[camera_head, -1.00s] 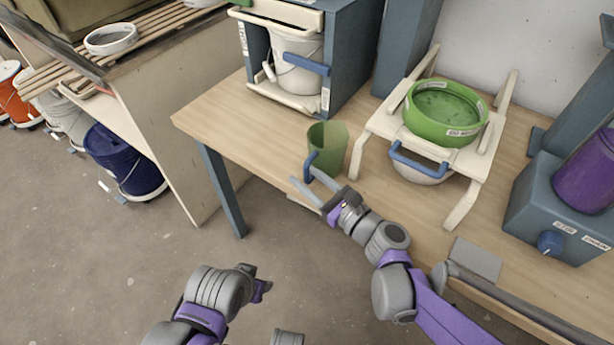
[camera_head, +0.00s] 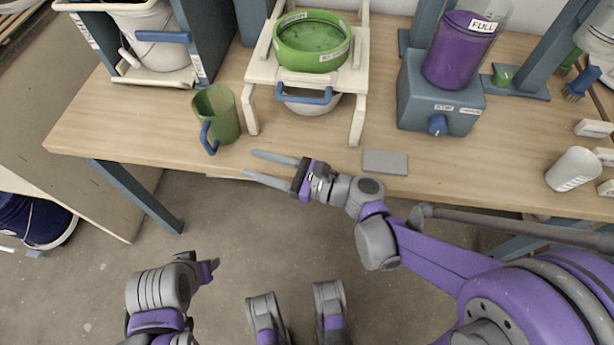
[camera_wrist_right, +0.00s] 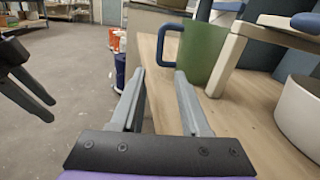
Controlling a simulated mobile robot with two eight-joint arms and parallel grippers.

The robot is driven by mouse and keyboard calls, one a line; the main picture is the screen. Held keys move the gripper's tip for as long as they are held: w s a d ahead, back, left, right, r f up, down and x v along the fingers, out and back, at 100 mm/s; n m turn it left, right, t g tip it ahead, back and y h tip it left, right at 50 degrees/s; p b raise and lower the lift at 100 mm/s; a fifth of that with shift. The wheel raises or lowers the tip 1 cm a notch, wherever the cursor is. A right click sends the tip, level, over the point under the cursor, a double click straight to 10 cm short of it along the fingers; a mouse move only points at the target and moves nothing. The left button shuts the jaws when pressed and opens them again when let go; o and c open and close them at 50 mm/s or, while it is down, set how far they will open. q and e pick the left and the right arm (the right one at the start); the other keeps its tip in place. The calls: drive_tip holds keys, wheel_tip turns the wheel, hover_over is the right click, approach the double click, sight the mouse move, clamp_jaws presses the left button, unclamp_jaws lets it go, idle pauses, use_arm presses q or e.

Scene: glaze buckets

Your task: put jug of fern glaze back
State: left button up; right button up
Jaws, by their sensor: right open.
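The green jug (camera_head: 226,118) with a blue handle (camera_head: 207,138) stands upright on the wooden table near its front edge. It also shows in the right wrist view (camera_wrist_right: 203,50), beyond the fingers. My right gripper (camera_head: 249,163) is open and empty, in front and to the right of the jug, its fingers pointing left and apart from the handle. My left gripper shows at the left of the right wrist view (camera_wrist_right: 49,110), its two fingers parted and empty. In the head view its arm is low at the left, clear of the table.
A white stand (camera_head: 257,70) holding a green sieve (camera_head: 312,45) stands right of the jug. A blue cabinet with a white bucket (camera_head: 160,50) is behind left. A purple container (camera_head: 455,55) sits on a blue base. A grey pad (camera_head: 385,162) lies near the front edge.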

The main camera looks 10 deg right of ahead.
drive_tip(key=shift+s+f+n+h, duration=0.3)
drive_tip(key=shift+f+n, duration=0.05)
drive_tip(key=shift+n, duration=0.25)
drive_tip(key=s+d+f+n+g+h, duration=0.4)
drive_tip(key=s+d+f+n+h, duration=0.4)
drive_tip(key=n, duration=0.4)
drive_tip(key=s+d+f+n+h, duration=0.2)
drive_tip(key=s+d+n+h, duration=0.4)
drive_tip(key=d+n, duration=0.4)
drive_tip(key=shift+s+d+f+g+h, duration=0.15)
drive_tip(key=shift+s+d+g+h, duration=0.2)
drive_tip(key=shift+d, duration=0.3)
